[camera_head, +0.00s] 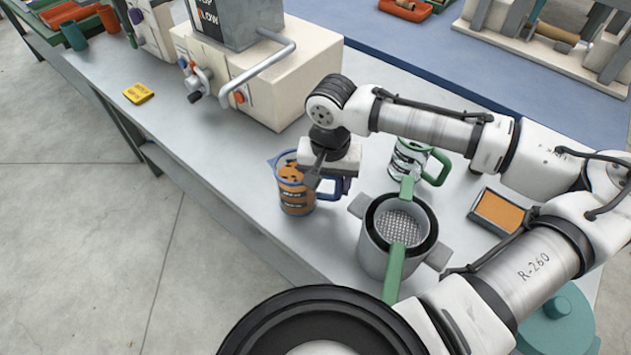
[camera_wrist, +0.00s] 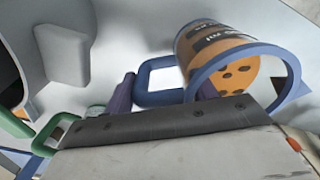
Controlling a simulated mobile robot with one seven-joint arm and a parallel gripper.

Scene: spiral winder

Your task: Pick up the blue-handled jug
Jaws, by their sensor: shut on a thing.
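The blue-handled jug (camera_head: 293,186) has a clear body with dark markings, a blue rim and orange-brown contents with dark spots. It appears upright at the front edge of the grey bench; I cannot tell whether its base touches the bench. My gripper (camera_head: 322,180) is at its right side, shut on the blue handle. In the wrist view the jug (camera_wrist: 235,65) lies beyond the gripper's dark edge, and its blue handle (camera_wrist: 160,80) reaches a purple-grey fingertip (camera_wrist: 122,97). The other fingertip is mostly hidden.
A green-handled jug (camera_head: 408,158) stands behind my gripper. A grey pot with a green-handled strainer (camera_head: 400,228) is close on the right. An orange-topped tray (camera_head: 498,211) and a teal lidded pot (camera_head: 556,318) are farther right. A cream machine (camera_head: 270,75) stands behind. The bench left of the jug is clear.

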